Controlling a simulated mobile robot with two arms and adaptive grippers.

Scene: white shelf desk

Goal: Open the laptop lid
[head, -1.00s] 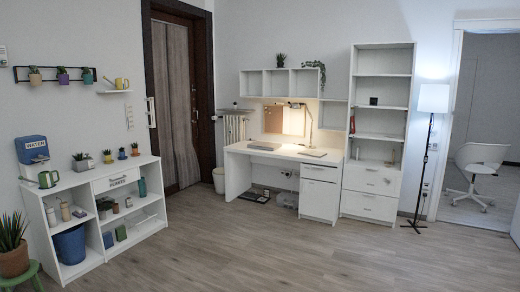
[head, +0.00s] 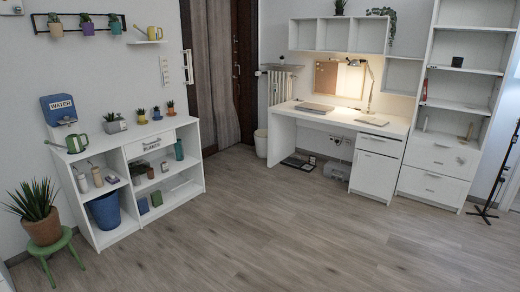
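A closed, flat grey laptop (head: 315,107) appears to lie on the left part of the white desk (head: 345,122). A second thin, flat grey object (head: 371,121) lies on the desk further right, below the lamp; it is too small to tell whether it is a laptop or something else. Both are across the room from me. Neither of my grippers shows in the head view.
Open wooden floor (head: 290,240) lies before the desk. A low white shelf unit (head: 130,170) with plants stands left, near a plant on a green stool (head: 50,247). A bin (head: 261,143) stands left of the desk. A tall shelf (head: 450,130) stands right.

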